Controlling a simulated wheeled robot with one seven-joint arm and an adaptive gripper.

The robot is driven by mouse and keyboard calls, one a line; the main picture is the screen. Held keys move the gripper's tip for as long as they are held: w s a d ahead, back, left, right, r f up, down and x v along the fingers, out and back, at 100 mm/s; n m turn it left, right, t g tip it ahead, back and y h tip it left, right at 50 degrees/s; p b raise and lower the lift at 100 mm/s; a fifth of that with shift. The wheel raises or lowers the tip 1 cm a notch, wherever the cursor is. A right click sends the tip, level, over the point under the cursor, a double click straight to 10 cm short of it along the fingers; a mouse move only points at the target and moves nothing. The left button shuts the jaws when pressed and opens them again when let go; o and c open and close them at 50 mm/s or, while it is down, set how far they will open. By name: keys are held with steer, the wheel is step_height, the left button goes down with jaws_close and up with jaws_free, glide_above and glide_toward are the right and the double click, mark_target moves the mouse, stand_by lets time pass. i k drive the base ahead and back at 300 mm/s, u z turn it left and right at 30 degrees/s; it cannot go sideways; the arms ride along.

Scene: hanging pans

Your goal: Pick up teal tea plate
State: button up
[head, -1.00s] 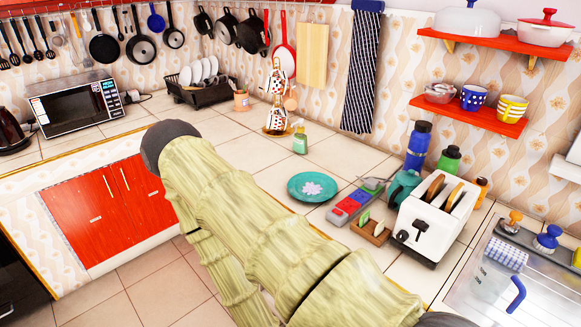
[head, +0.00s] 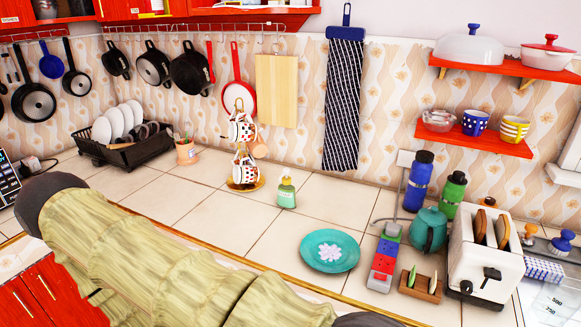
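The teal tea plate (head: 309,248) lies flat on the tiled counter, right of the middle in the head view. It has a pale flower-shaped patch at its centre. Nothing covers it. My arm crosses the lower left of the view, in front of the counter edge and to the left of the plate. My gripper's fingers do not show, so I cannot see whether it holds anything.
Right of the plate stand a red and blue block-like item (head: 382,268), a small wooden holder (head: 421,286), a teal teapot (head: 428,230) and a white toaster (head: 483,262). A green soap bottle (head: 287,192) and mug stand (head: 243,185) are behind. Counter left of the plate is clear.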

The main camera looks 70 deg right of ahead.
mark_target(327, 249)
steer(key=i, duration=1.65)
steer(key=z, duration=4.2)
